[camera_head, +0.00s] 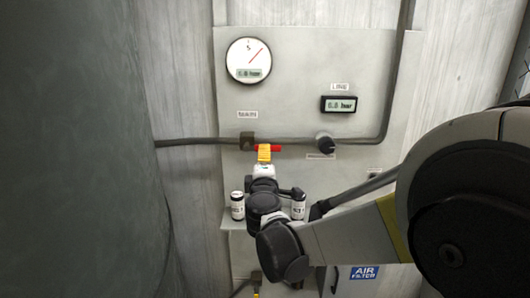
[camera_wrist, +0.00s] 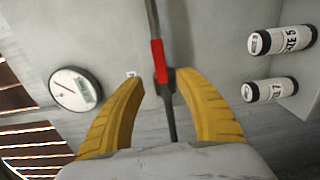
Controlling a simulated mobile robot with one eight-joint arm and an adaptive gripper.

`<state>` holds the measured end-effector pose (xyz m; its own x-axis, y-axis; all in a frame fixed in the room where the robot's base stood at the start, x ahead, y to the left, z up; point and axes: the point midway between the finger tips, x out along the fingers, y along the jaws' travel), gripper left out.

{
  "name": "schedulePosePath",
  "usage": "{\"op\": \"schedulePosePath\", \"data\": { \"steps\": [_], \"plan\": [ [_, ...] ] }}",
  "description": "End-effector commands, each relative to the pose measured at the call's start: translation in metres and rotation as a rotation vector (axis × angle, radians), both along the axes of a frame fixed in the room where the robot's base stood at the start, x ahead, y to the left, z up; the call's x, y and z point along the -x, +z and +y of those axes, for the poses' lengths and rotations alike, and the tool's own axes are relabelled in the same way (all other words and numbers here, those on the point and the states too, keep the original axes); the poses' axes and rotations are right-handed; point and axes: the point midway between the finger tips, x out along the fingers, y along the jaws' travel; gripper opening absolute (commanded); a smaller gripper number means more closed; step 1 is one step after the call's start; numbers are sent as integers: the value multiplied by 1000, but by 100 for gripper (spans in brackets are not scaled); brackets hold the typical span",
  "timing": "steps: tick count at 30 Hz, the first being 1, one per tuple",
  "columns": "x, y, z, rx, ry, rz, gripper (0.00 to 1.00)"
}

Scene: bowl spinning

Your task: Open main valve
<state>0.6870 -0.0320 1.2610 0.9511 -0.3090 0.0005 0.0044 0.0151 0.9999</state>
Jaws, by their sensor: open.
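The main valve has a red handle (camera_head: 277,148) that lies along the grey horizontal pipe, beside the dark valve body (camera_head: 247,141). In the wrist view the red handle (camera_wrist: 158,61) lies in line with the pipe, ahead of and between my fingertips. My gripper (camera_head: 264,153) has yellow fingers and is in front of the handle, hiding part of it. In the wrist view my gripper (camera_wrist: 160,80) is open, with one finger on each side of the pipe and nothing held. I cannot tell whether a finger touches the handle.
A round gauge (camera_head: 248,60) hangs above the valve on the grey panel (camera_head: 300,100). A "LINE" display (camera_head: 339,104) and a dark knob (camera_head: 325,142) are to the right. White-labelled canisters (camera_head: 237,206) (camera_head: 298,206) stand below. A large dark cylinder (camera_head: 75,150) fills the left.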

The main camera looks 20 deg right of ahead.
Motion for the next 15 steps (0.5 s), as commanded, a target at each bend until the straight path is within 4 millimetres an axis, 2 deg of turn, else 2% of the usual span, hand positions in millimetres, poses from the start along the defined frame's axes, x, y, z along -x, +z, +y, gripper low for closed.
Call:
{"op": "schedulePosePath", "data": {
  "steps": [3, 6, 15],
  "plan": [
    [21, 0, 7, 0, 2, 0, 41],
    [32, 0, 11, 0, 1, 0, 41],
    [38, 0, 12, 0, 0, 0, 41]
  ]
}}
